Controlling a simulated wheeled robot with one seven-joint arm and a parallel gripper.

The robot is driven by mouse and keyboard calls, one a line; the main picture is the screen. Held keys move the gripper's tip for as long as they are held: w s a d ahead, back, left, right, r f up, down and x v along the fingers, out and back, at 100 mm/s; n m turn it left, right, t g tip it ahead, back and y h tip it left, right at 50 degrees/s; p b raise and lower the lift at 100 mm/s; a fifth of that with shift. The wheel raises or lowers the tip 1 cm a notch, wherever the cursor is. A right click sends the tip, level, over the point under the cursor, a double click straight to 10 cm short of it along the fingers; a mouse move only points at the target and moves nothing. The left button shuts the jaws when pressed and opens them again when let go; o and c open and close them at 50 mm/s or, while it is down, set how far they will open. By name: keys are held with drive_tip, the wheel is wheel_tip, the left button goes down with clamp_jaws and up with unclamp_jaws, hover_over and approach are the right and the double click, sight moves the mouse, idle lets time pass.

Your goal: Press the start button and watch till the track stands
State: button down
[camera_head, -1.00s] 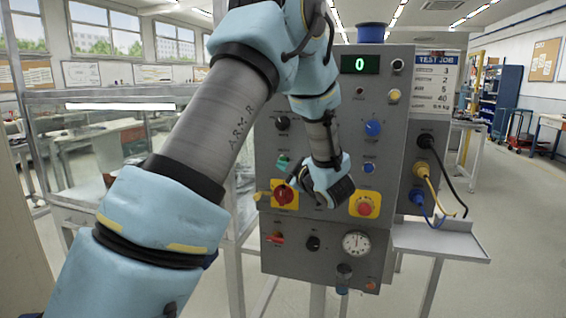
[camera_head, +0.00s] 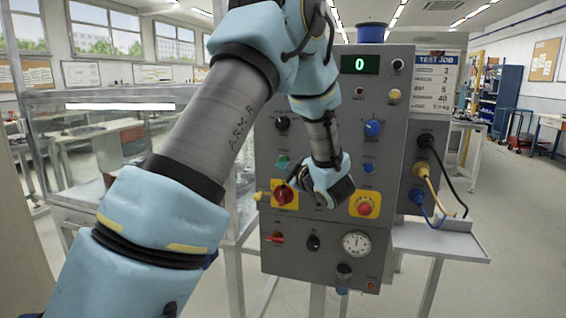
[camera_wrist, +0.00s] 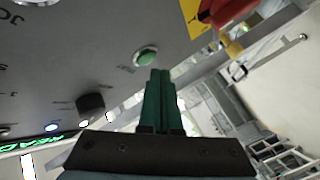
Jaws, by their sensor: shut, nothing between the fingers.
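The grey control panel (camera_head: 330,262) stands in front of me, with a green display (camera_head: 360,64) reading 0. A green button (camera_head: 282,162) sits on its left side; it also shows in the wrist view (camera_wrist: 146,56), with a pale ring. Its label is too small to read. My gripper (camera_wrist: 160,74) is shut and empty, its green fingers pointing toward the panel, tips just beside the green button in the picture. I cannot tell how deep the gap is. In the head view, my wrist hides the fingers. The glass-walled enclosure (camera_head: 110,97) is at left; I cannot make out a track.
A red switch on a yellow plate (camera_head: 284,195) and a red button on a yellow plate (camera_head: 365,205) flank my wrist. Blue and black knobs and a gauge (camera_head: 356,244) are nearby. Cables and a small shelf (camera_head: 440,240) are at right.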

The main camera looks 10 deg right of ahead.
drive_tip(key=shift+w+d, duration=0.2)
drive_tip(key=shift+w, duration=0.15)
